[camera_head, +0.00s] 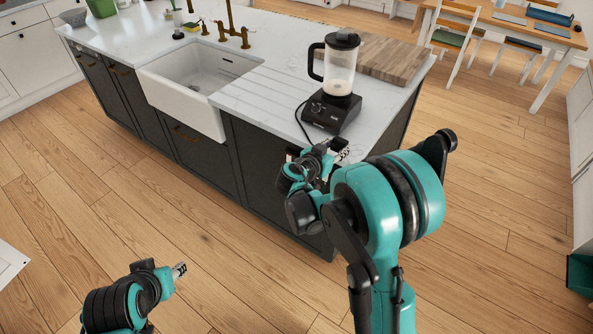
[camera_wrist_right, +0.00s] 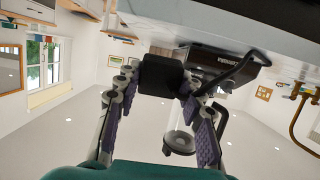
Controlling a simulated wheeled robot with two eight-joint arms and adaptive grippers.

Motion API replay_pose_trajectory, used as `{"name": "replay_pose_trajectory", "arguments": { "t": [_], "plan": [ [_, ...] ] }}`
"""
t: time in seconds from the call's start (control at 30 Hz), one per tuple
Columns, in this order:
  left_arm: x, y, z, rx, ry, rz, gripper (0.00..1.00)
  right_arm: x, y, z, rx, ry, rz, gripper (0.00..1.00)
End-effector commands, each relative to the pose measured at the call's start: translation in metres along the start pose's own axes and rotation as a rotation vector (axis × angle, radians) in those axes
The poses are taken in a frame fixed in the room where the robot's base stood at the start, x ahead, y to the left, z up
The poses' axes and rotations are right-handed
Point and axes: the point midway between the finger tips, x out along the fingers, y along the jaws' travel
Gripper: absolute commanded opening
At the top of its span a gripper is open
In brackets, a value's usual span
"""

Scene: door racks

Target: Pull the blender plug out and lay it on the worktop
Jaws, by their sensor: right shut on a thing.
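The blender stands upright on the white worktop (camera_head: 270,97), with a clear jar (camera_head: 340,72) and a dark base (camera_head: 331,112). Its black cord (camera_head: 301,113) drops from the base over the front edge. My right gripper (camera_head: 340,147) is at the worktop's front edge, just below the base. In the upside-down right wrist view its purple-padded fingers (camera_wrist_right: 170,90) are shut on the black plug (camera_wrist_right: 163,76); a thick black cord (camera_wrist_right: 232,72) shows beside it. The socket is hidden, so I cannot tell whether the plug touches it. My left gripper (camera_head: 180,270) hangs low over the floor, away from the island.
A sink (camera_head: 188,82) is left of the blender, with brass taps (camera_head: 233,38) behind. A wooden board (camera_head: 380,57) lies behind the blender. Bare worktop lies between sink and blender. Dark cabinet fronts (camera_head: 262,165) stand below the edge.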

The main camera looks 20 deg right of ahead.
Motion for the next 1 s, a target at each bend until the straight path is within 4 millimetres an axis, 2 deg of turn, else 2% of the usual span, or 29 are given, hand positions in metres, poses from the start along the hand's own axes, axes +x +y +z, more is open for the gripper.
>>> {"name": "replay_pose_trajectory", "arguments": {
  "t": [1.0],
  "plan": [
    [0.004,0.0,0.003,0.0,0.0,0.0,0.4,0.072,0.0,-0.023,0.001,0.0,0.0,0.0]
  ]
}}
